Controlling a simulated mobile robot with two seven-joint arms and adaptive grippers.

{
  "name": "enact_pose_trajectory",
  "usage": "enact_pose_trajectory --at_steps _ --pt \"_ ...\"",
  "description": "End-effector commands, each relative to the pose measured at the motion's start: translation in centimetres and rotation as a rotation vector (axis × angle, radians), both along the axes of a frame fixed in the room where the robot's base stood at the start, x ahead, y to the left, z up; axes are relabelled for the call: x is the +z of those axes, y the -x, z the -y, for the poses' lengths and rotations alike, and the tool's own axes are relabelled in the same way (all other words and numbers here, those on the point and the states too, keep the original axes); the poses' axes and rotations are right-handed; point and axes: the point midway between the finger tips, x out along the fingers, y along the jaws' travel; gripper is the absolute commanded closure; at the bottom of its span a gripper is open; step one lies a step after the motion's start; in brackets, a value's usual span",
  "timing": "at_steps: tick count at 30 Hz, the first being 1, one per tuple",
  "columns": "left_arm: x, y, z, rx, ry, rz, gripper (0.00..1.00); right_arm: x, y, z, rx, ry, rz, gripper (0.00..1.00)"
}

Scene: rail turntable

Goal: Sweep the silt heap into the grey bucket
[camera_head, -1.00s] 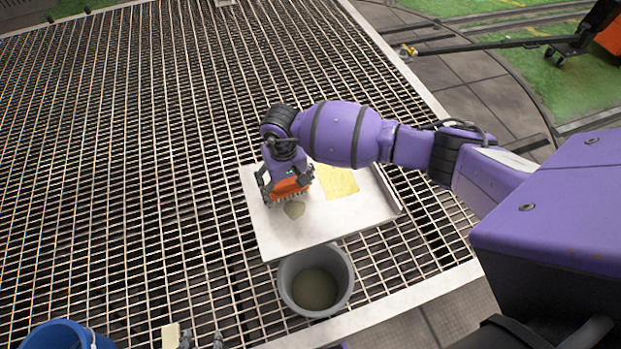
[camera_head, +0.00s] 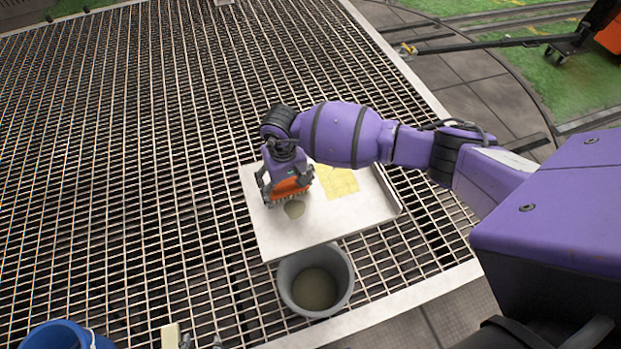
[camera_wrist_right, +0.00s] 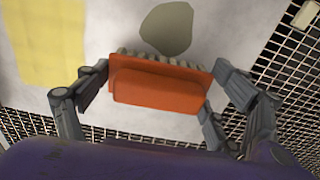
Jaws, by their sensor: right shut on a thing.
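The silt heap (camera_head: 294,209) is a small flat olive-grey patch on a pale tray (camera_head: 285,240); it also shows in the wrist view (camera_wrist_right: 167,27). My right gripper (camera_head: 287,183) is shut on an orange brush (camera_head: 291,187), seen in the wrist view (camera_wrist_right: 158,88) with its pale bristles beside the heap. Whether the bristles touch the silt is unclear. The grey bucket (camera_head: 287,268) stands below the tray's near edge in the picture, with olive-brown material inside. Fingertips of my left gripper (camera_head: 201,342) seem to peek in at the bottom edge, mostly cut off.
A yellow square (camera_head: 340,182) marks the tray right of the brush. A raised lip runs along the tray's right side. A blue bucket (camera_head: 62,338) and a small beige block (camera_head: 170,336) are at the bottom left. Metal grating (camera_head: 130,150) lies open to the left.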

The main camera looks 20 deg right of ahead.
Motion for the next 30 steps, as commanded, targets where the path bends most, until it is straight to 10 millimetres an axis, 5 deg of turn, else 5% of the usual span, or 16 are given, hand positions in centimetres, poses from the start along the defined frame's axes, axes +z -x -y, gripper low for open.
enact_pose_trajectory --at_steps 22,30 --pt "0.0 -0.6 0.5 0.005 0.01 0.009 0.6 -0.4 -0.2 -0.1 0.002 0.0 0.006 0.36" --pt "1.1 -1.4 0.4 0.004 0.008 0.029 0.6 -0.1 1.5 0.1 0.003 0.002 0.008 0.36"
